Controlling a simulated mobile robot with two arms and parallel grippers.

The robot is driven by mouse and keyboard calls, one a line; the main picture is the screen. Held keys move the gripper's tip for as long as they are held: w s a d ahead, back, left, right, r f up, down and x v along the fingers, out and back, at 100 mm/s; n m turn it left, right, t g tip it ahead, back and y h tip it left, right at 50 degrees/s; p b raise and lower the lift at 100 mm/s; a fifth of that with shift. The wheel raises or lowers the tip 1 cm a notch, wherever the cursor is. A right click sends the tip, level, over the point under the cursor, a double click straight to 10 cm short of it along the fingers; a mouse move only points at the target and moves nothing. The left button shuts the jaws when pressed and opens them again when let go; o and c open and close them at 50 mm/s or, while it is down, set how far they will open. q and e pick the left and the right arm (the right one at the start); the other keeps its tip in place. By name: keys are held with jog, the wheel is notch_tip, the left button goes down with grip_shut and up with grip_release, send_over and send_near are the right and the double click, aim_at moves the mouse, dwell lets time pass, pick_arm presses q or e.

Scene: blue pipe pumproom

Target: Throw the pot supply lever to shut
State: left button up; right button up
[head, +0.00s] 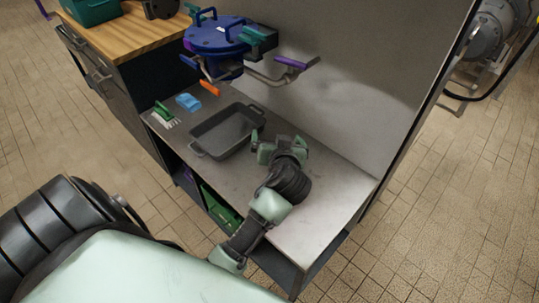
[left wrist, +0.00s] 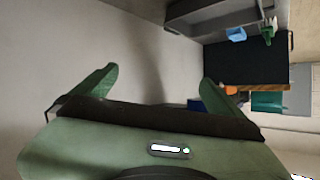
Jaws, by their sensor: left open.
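A blue lidded pot (head: 220,36) is mounted on the wall above the counter. I cannot tell which is the pot supply lever. My left gripper (head: 258,146) is open and empty, low over the counter beside the tray, apart from the levers. Its spread fingers show in the left wrist view (left wrist: 160,85). My right gripper is not in view.
A grey tray (head: 228,131), a blue item (head: 188,102) and a green brush (head: 164,112) lie on the metal counter (head: 315,210). A wooden-topped cabinet (head: 135,35) stands at the left. The grey wall panel (head: 350,90) rises behind. The counter's right part is clear.

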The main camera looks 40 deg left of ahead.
pick_arm(q)
jog(key=s+d+f+m+g+h, duration=0.3)
jog(key=s+f, duration=0.6)
jog(key=shift+d+f+h+p, duration=0.25)
jog(key=shift+d+h+p, duration=0.05)
jog(key=shift+p, duration=0.1)
jog(key=shift+w, duration=0.1)
